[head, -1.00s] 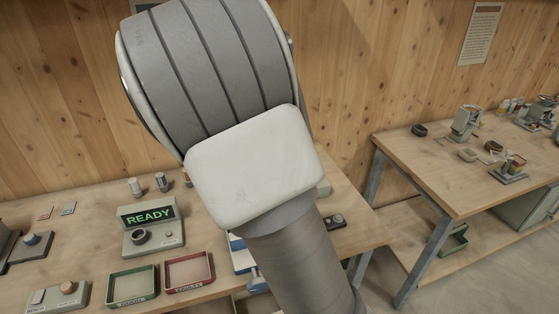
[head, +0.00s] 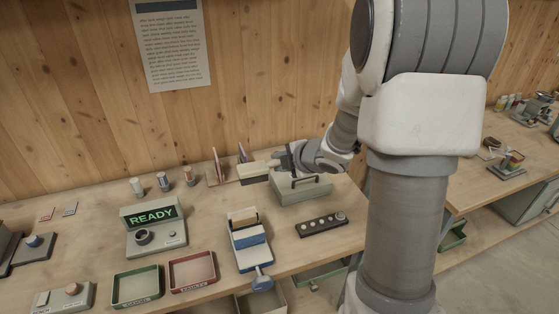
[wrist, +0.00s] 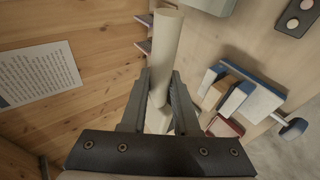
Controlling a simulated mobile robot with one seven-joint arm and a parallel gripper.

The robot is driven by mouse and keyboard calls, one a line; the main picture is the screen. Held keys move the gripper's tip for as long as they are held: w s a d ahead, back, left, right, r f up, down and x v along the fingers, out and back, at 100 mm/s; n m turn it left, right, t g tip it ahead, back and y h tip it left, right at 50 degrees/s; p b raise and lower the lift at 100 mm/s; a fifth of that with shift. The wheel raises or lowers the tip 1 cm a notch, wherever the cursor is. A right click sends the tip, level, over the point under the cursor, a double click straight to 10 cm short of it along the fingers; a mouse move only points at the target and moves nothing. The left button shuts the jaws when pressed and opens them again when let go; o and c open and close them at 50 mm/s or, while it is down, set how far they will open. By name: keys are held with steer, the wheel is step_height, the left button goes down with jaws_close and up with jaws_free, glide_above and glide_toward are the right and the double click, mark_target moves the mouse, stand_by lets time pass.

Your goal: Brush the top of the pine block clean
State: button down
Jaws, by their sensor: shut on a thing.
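My gripper (head: 280,160) is shut on a pale brush (head: 253,171) with a dark lower edge, held above the back of the bench. In the wrist view its round cream handle (wrist: 165,50) runs between the fingers (wrist: 160,92). A tan wooden block, seemingly the pine block (head: 242,216), sits in a blue and grey vise (head: 250,257) on the bench, in front of and below the brush. The brush is clear of it. The vise also shows at right in the wrist view (wrist: 262,103). Whether dust lies on the block is too small to tell.
A grey-green box with a handle (head: 303,190) stands just right of and below my gripper. Thin upright boards (head: 217,166) stand behind the brush. A READY panel (head: 153,230), a green tray (head: 137,287) and a red tray (head: 192,271) lie left of the vise.

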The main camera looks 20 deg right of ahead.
steer(key=shift+s+a+r+n+y, duration=0.1)
steer(key=shift+s+r+n+y, duration=0.15)
steer(key=shift+n+y, duration=0.2)
steer(key=shift+f, duration=0.1)
step_height(320, 180, down, 5)
steer(key=b, duration=0.4)
steer(key=shift+b, duration=0.3)
